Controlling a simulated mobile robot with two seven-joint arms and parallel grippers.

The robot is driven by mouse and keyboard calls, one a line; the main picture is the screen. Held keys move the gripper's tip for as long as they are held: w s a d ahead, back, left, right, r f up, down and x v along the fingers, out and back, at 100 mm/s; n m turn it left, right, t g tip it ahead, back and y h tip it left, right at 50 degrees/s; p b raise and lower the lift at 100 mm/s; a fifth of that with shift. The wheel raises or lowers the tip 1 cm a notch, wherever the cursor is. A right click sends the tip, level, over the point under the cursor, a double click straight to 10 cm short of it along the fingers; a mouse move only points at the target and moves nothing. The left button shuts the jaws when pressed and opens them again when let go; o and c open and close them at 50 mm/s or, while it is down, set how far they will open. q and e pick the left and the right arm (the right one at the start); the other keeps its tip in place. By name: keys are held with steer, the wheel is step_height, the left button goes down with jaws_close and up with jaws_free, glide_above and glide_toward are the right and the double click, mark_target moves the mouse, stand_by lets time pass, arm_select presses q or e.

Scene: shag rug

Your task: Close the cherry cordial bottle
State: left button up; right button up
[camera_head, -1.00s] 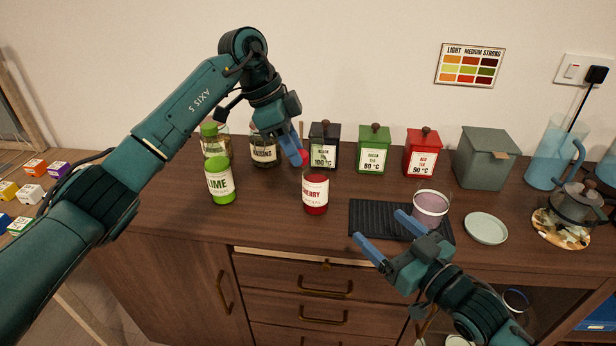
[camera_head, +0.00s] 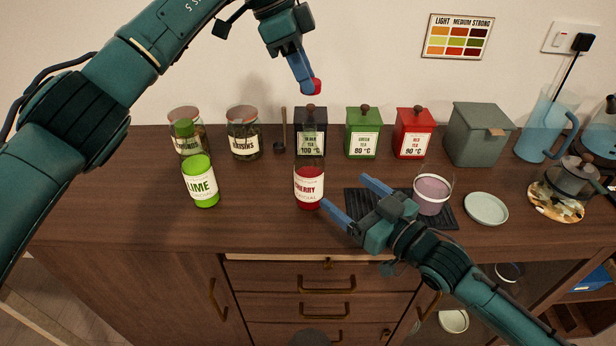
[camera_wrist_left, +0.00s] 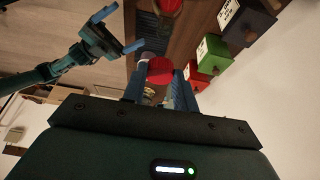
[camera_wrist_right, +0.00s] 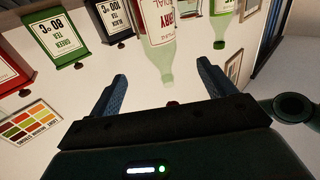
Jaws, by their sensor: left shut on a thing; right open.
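The cherry cordial bottle (camera_head: 309,188) stands upright on the counter, its clear neck uncapped. It hangs inverted at the top of the right wrist view (camera_wrist_right: 157,25). My left gripper (camera_head: 311,84) is shut on the red cap (camera_head: 315,86), held high above the bottle and apart from it. The cap also shows between the fingers in the left wrist view (camera_wrist_left: 160,68). My right gripper (camera_head: 345,192) is open and empty, just right of the bottle, its fingers pointing toward it. I cannot tell whether a finger touches the bottle.
A green lime bottle (camera_head: 201,183) stands to the left. Two jars (camera_head: 243,135) and black, green and red tea tins (camera_head: 363,135) line the back. A black ribbed mat (camera_head: 362,202) with a purple-filled cup (camera_head: 432,194) lies to the right.

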steer(key=x, duration=1.2)
steer(key=shift+c, duration=0.5)
steer(key=c, duration=1.3)
arm_select(q)
glide_above(315, 125)
steer(key=a, duration=0.2)
steer(key=shift+a+f, duration=0.1)
steer(key=shift+f, duration=2.4)
arm_select(e)
steer(key=shift+c, duration=0.2)
